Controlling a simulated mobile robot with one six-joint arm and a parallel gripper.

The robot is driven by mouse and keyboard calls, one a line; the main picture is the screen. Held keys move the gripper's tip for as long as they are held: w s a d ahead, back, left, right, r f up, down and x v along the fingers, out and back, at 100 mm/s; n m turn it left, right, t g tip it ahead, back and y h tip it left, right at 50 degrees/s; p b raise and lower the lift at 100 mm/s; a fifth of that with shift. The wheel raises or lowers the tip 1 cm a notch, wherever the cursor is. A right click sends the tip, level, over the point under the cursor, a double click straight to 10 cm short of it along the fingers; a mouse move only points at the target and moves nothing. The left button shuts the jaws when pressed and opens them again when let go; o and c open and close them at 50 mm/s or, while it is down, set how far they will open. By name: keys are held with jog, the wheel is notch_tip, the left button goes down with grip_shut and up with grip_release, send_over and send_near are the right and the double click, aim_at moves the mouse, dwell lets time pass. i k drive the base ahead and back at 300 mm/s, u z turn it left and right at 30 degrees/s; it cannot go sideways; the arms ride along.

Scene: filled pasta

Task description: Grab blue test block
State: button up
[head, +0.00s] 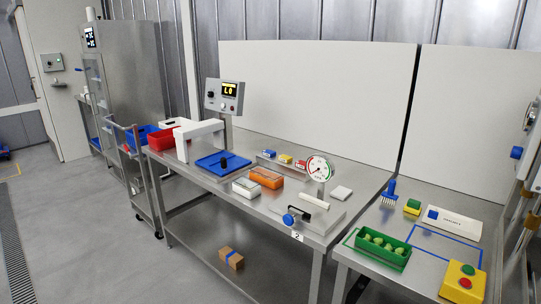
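A small blue block (269,153) with a pale front sits on the steel table, at the left end of a short row of blocks. To its right in the row are a yellow block (285,158) and a red block (300,164). The blue block stands upright and looks uncovered from this view. My gripper is not in the head view, so its state and its distance from the block do not show.
The steel table (268,210) also bears a blue tray (209,166), white arch (188,150), orange pack (266,178), white pack (246,187) and round dial gauge (320,168). A white panel (310,95) stands behind. A second table at right holds a green crate (372,259).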

aim_at(268, 153)
jog(key=z, duration=0.9)
jog(key=k, duration=0.15)
jog(key=u, duration=3.1)
jog(key=i, duration=2)
